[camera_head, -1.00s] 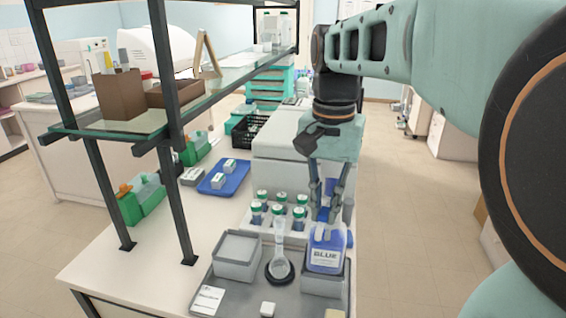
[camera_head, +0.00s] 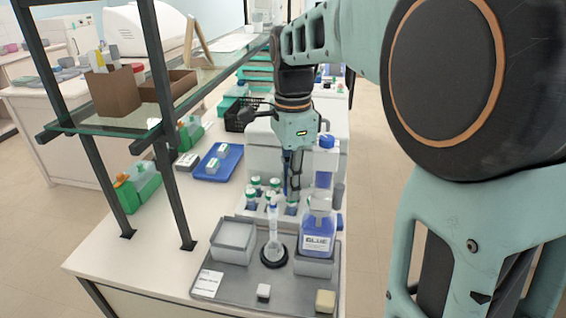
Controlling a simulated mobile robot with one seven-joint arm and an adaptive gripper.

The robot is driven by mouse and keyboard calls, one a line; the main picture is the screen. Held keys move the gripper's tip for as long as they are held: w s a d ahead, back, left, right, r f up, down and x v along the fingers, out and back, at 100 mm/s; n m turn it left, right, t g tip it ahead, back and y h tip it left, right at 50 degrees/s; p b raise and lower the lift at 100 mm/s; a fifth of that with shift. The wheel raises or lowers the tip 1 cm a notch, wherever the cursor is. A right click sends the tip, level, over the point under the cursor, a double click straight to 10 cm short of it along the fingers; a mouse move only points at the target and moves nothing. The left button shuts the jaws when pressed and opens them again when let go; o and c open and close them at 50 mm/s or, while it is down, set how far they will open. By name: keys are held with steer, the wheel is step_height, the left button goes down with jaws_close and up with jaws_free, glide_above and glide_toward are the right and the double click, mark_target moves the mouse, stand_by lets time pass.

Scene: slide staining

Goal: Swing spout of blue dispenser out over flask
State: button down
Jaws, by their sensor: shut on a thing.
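The blue dispenser (camera_head: 318,236) is a bottle labelled BLUE with blue liquid. It stands in a grey holder on the tray, with a tall blue-capped top above it. The flask (camera_head: 274,247) stands upright in a black ring just left of it, its narrow neck pointing up. My gripper (camera_head: 291,195) points down, left of the dispenser's top and slightly right of the flask's neck. Its fingers are shut, apparently on the dispenser's spout, which they mostly hide. A small blue piece shows at the flask's mouth; I cannot tell whether it is the spout's tip.
Several green-capped vials (camera_head: 256,190) stand close behind the flask. The glass shelf (camera_head: 110,119) and its dark posts stand to the left.

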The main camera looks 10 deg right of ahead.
steer(key=shift+w+d+m+p, duration=0.1)
steer(key=shift+w+m+p, duration=0.65)
steer(key=shift+m, duration=0.65)
steer(key=shift+w+m+p, duration=0.45)
steer(key=shift+w+m, duration=0.55)
steer(key=shift+m, duration=0.4)
steer(key=c, duration=1.9)
jaws_free()
steer(key=shift+c, duration=0.2)
steer(key=shift+r, duration=0.1)
step_height(320, 180, up, 12)
